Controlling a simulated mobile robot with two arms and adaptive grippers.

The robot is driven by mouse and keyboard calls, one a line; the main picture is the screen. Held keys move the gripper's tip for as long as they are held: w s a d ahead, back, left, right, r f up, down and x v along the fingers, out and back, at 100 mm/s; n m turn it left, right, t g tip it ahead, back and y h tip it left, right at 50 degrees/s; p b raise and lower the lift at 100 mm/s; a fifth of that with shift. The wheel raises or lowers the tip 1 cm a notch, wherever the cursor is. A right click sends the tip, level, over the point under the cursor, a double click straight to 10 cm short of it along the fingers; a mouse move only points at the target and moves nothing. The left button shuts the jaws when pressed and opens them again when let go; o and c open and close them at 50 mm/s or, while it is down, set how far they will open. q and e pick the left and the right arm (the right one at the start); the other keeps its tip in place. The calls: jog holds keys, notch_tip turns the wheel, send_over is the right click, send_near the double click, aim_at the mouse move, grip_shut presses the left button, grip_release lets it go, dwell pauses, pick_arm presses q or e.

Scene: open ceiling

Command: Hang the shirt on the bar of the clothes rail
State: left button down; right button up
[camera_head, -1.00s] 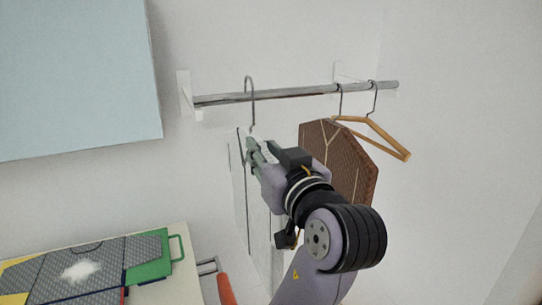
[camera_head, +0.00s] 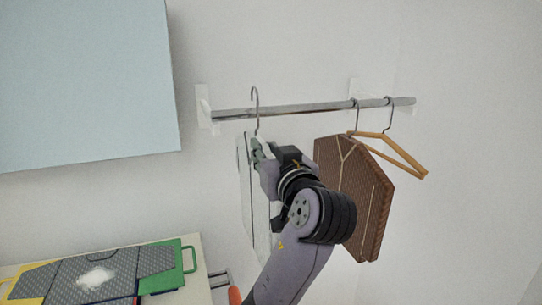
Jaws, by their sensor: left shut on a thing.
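The pale shirt (camera_head: 246,190) hangs upright on a hanger with a thin metal hook (camera_head: 255,96), below the left part of the rail's bar (camera_head: 310,109). The hook's curved top shows above the bar and its shank crosses the bar in the picture. I cannot tell whether the hook rests on the bar or is only in front of it. My left gripper (camera_head: 258,152) is shut on the shirt's hanger near its top, just under the bar. My gripper and arm hide part of the shirt. My right gripper is not in view.
A brown garment (camera_head: 350,185) and a wooden hanger (camera_head: 395,155) hang towards the bar's right end. A light blue panel (camera_head: 85,80) fills the upper left. A table with a green, grey and yellow item (camera_head: 110,272) stands lower left. The bar's middle is free.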

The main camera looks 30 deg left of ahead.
pick_arm(q)
jog(key=shift+x, duration=1.4)
notch_tip(320, 180, down, 4)
jog(key=b, duration=0.3)
